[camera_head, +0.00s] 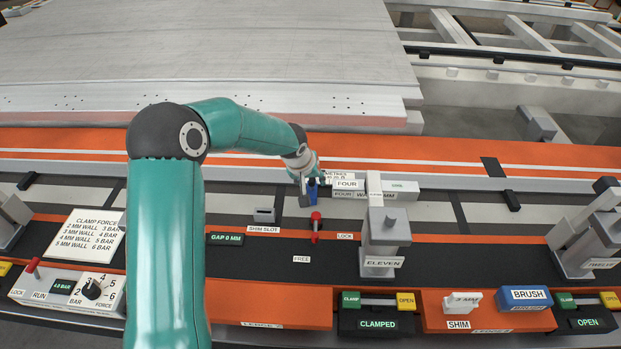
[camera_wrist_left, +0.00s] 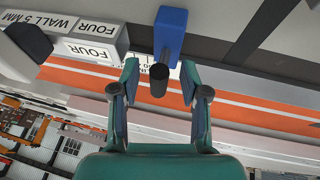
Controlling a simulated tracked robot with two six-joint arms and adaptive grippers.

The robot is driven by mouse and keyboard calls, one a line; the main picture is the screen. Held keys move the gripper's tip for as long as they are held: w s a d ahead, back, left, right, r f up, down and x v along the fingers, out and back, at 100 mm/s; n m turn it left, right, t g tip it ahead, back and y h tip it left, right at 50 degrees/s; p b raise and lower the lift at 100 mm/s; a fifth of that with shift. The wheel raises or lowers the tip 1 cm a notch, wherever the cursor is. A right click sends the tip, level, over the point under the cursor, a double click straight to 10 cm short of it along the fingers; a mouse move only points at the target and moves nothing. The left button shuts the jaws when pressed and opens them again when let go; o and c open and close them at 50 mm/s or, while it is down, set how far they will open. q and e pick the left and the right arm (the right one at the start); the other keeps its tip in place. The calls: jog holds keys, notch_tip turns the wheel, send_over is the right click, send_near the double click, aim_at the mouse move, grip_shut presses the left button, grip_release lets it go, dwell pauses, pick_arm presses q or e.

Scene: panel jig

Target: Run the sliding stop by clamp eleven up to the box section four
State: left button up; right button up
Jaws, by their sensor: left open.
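The sliding stop is a blue block (camera_head: 312,191) with a dark round knob, left of clamp eleven; the block also shows in the left wrist view (camera_wrist_left: 170,30). The grey box section four (camera_head: 402,193) lies to its right, partly behind the clamp; its FOUR end shows in the left wrist view (camera_wrist_left: 92,50). A gap seems to separate them. Clamp eleven (camera_head: 382,245) stands upright. My left gripper (camera_head: 309,178) is open, its fingers (camera_wrist_left: 159,76) on either side of the knob; whether they touch it I cannot tell. My right gripper is not in view.
A red lever (camera_head: 316,220) stands near the LOCK and FREE labels. A small display (camera_head: 225,239) reads a gap in millimetres, apparently 8. A shim-slot block (camera_head: 264,215) sits left of the lever. Clamp twelve (camera_head: 590,240) stands at right. A large panel (camera_head: 200,50) lies behind.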

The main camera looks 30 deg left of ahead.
pick_arm(q)
jog(key=shift+f, duration=0.2)
grip_shut()
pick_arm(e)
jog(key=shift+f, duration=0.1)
